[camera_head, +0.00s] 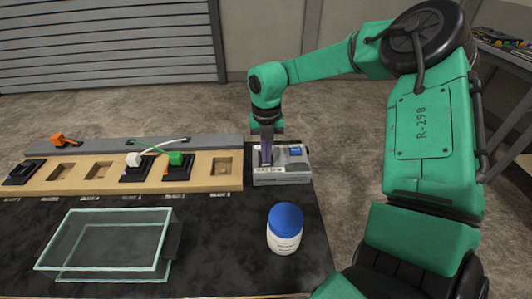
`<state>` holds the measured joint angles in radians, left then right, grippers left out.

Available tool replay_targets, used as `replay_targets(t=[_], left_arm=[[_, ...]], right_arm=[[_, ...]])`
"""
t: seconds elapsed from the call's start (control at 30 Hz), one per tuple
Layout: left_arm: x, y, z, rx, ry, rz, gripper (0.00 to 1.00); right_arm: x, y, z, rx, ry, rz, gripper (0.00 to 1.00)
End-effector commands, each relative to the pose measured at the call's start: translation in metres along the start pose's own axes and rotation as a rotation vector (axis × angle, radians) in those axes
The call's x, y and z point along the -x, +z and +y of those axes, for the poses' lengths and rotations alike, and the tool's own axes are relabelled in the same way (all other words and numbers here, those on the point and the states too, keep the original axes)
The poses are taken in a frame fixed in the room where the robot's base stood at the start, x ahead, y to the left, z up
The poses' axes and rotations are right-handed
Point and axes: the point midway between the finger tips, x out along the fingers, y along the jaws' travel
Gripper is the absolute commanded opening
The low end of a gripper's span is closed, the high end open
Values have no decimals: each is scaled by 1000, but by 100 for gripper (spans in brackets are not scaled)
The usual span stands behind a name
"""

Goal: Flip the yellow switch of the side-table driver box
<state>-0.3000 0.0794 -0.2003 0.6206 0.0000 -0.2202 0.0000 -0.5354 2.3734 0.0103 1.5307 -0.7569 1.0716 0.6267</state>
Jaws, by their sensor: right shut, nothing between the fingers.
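A small grey box (290,169) with a label and a blue switch (295,151) stands at the right end of the dark table; it looks like the driver box. My right gripper (266,160) points down at the left part of its top, with its fingers shut and nothing between them. I cannot tell whether the tips touch the box. No yellow switch shows; the gripper covers part of the box's top. My left gripper is out of view.
A wooden socket strip (60,185) with black modules and orange, white and green plugs lies left of the box. A glass case (105,240) and a white jar (284,240) with a blue lid stand in front. A cluttered shelf (505,45) is at the upper right.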

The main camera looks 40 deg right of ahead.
Motion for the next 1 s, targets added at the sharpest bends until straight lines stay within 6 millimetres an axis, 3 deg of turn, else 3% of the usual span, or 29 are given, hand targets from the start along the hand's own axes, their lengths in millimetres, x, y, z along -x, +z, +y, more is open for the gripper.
replay_targets(t=[1.0], left_arm=[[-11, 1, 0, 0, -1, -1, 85]], right_arm=[[-1, 25, 0, 0, 0, -1, 0]])
